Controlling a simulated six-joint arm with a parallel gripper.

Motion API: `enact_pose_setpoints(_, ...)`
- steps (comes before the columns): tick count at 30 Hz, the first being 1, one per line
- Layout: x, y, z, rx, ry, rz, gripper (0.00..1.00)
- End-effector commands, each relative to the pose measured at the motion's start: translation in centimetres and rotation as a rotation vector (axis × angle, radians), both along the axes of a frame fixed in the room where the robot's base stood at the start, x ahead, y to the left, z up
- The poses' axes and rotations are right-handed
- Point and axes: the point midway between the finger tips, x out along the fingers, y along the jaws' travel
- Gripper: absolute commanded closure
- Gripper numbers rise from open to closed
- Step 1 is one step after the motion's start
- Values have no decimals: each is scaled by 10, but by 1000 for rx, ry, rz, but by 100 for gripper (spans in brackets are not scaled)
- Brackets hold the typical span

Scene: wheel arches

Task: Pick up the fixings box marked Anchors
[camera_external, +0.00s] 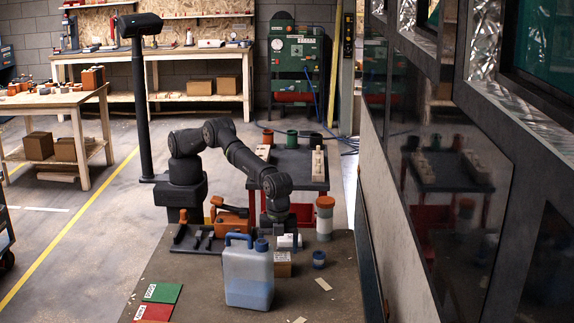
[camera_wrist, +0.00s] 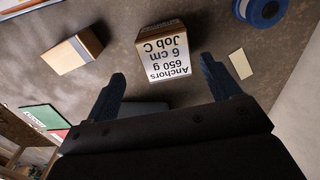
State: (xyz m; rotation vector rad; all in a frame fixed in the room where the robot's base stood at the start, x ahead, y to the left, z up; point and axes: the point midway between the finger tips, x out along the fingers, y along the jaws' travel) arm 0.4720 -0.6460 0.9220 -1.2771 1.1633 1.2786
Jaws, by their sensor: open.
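The Anchors box (camera_wrist: 163,55) shows in the wrist view with a white label reading "Anchors 650 g 6 cm Job C", upside down in the picture. It lies ahead of my open gripper (camera_wrist: 165,86), roughly centred between the fingertips, and nothing is held. A visible gap separates the box from both fingers. In the external view a small brown box (camera_external: 282,269), seemingly the same one, stands right of the jug, beneath my wrist. My fingers cannot be made out clearly there.
Another brown box (camera_wrist: 72,54) lies left. A blue roll (camera_external: 319,259) and a pale strip (camera_external: 323,284) lie right. A blue-capped jug (camera_external: 248,278) stands close left in the external view. Green (camera_external: 162,292) and red (camera_external: 154,312) cards lie front left.

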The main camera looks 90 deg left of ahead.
Motion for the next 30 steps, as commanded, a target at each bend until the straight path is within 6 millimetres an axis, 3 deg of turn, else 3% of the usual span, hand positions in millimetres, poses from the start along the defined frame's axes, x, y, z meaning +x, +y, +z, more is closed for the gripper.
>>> enact_pose_setpoints(10, 2, 1, -25, 1, 1, 1, 18)
enact_pose_setpoints(18, 7, 2, -63, 1, 0, 1, 18)
enact_pose_setpoints(26, 7, 2, -67, -1, -1, 1, 18)
enact_pose_setpoints(30, 7, 2, -67, -1, -1, 1, 46)
